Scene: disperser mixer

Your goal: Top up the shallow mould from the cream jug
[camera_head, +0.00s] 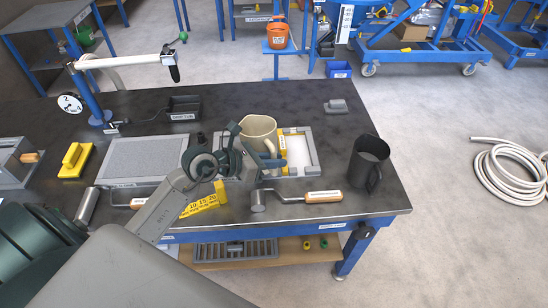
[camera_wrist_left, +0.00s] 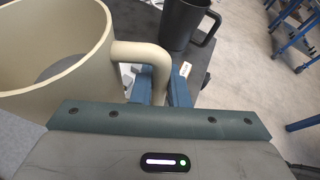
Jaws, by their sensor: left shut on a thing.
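The cream jug (camera_head: 259,130) is over the middle of the bench, beside and partly over the shallow mould. It looks about upright; whether it touches the bench I cannot tell. In the left wrist view the jug (camera_wrist_left: 40,95) fills the left side, with a grey area inside. My left gripper (camera_head: 268,163) is shut on its handle (camera_wrist_left: 150,55); the blue fingers (camera_wrist_left: 162,86) sit around it. The shallow mould (camera_head: 316,160) appears to be the grey-rimmed frame with a white inside; the jug and gripper hide its left part. My right gripper is not in view.
A dark jug (camera_head: 367,165) stands at the bench's right end. A roller with a wooden handle (camera_head: 322,197) lies in front of the mould. A grey panel (camera_head: 148,160), a yellow float (camera_head: 75,160) and a yellow stepped block (camera_head: 203,202) lie to the left. The back right is mostly clear.

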